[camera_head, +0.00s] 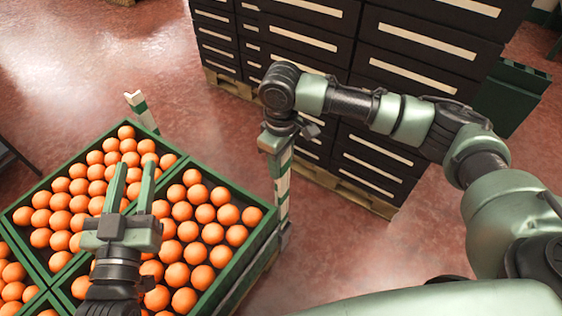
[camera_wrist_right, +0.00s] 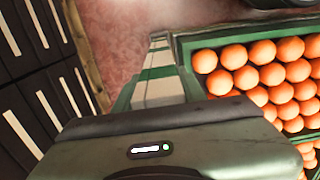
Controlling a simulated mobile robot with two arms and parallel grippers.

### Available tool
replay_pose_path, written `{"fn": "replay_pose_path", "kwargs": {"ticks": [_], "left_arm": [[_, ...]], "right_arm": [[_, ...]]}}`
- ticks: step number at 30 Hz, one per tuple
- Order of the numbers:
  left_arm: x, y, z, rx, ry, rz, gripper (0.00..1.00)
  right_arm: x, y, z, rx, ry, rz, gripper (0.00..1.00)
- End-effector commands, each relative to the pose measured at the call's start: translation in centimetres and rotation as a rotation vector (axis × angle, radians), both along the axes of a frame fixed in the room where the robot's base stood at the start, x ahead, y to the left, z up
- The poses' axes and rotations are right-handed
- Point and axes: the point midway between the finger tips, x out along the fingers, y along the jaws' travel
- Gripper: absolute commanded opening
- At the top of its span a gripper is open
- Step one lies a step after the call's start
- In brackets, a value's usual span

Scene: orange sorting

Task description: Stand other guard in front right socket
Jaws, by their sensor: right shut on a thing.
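One guard (camera_head: 282,185), a post banded white and green, stands nearly upright at the right side of the orange crates. My right gripper (camera_head: 277,143) is shut on its upper end. The guard (camera_wrist_right: 160,75) also shows in the right wrist view, beyond the gripper body. Its lower end is by a small grey socket (camera_head: 285,236) at the crates' right side; I cannot tell whether it is seated. Another guard (camera_head: 141,110), white and green, stands at the back of the crates. My left gripper (camera_head: 131,180) is open and empty above the oranges.
Green crates (camera_head: 247,262) full of oranges (camera_head: 204,213) fill the lower left. Stacked dark drawers (camera_head: 374,151) on a wooden pallet (camera_head: 361,193) stand close behind my right arm. A green bin (camera_head: 508,98) is at the far right. Red floor is clear between crates and drawers.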

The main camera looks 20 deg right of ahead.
Motion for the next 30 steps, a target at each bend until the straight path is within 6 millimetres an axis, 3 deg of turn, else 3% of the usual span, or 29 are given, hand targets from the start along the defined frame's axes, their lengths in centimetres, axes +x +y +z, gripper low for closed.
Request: {"fn": "replay_pose_path", "kwargs": {"ticks": [4, 30], "left_arm": [[-0.1, -0.1, 0.8, -0.011, -0.042, -0.002, 0.36], [0.0, 0.0, -0.2, 0.002, 0.010, 0.000, 0.36]], "right_arm": [[0.0, 0.0, -0.3, -0.001, 0.001, 0.000, 0.00], [0.0, 0.1, -6.5, 0.001, 0.002, -0.001, 0.00]]}}
